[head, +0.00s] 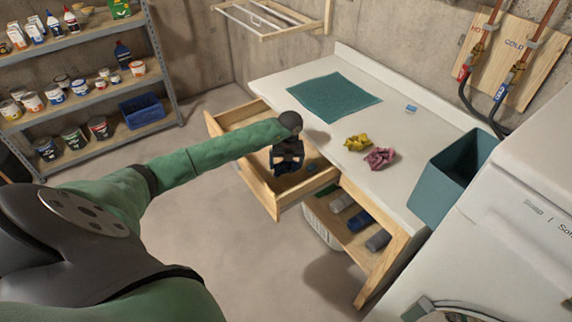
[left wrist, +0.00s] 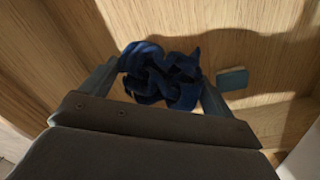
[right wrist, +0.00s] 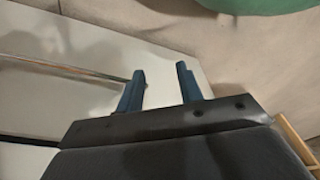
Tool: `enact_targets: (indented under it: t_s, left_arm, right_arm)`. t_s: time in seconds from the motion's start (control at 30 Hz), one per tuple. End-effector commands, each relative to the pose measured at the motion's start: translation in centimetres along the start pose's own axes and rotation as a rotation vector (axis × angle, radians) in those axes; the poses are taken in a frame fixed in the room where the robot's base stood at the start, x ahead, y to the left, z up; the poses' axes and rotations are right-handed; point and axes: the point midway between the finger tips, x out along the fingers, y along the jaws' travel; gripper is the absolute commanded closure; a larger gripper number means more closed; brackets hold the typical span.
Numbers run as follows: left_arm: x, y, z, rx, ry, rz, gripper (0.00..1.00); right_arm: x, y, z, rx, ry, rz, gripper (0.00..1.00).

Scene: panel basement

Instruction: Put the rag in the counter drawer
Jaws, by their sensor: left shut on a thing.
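The dark blue crumpled rag (left wrist: 165,78) is between the fingers of my left gripper (head: 288,158), which is shut on it. In the head view the rag (head: 287,170) hangs within the open wooden counter drawer (head: 262,192). The wrist view shows the drawer's wood floor below it; I cannot tell whether the rag touches it. My right gripper (right wrist: 160,88) shows only in the right wrist view, open and empty, over a pale surface.
A small teal block (left wrist: 232,79) lies in the drawer. The white counter (head: 405,140) holds a teal mat (head: 334,97), yellow cloth (head: 357,143) and pink cloth (head: 380,158). A teal bin (head: 440,190) stands at right. An open shelf below holds rolled items (head: 358,221).

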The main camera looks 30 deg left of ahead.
Motion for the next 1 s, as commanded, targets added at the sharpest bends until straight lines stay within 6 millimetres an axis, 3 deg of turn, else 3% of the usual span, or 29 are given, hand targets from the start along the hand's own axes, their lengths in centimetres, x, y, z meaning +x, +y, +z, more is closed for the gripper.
enact_targets:
  t_s: [0.2,0.63,0.67,0.7,1.0]
  left_arm:
    - [1.4,-0.1,0.0,0.001,0.001,0.0,0.34]
    - [1.8,-0.1,0.0,0.001,0.0,0.0,0.34]
    - [1.7,-0.1,0.0,0.001,0.0,0.0,0.06]
    - [1.7,-0.1,0.0,0.001,0.0,0.0,0.0]
    - [1.6,-0.1,0.0,0.001,0.0,0.0,0.0]
  right_arm:
    - [1.0,0.4,0.7,-0.004,0.008,0.005,0.64]
    - [0.8,0.2,0.5,-0.002,0.009,0.003,0.64]
    - [0.7,0.2,0.4,-0.002,0.009,0.003,0.64]
    - [0.7,0.2,0.4,-0.002,0.009,0.003,0.64]
    - [0.6,0.3,0.7,-0.003,0.007,0.004,0.64]
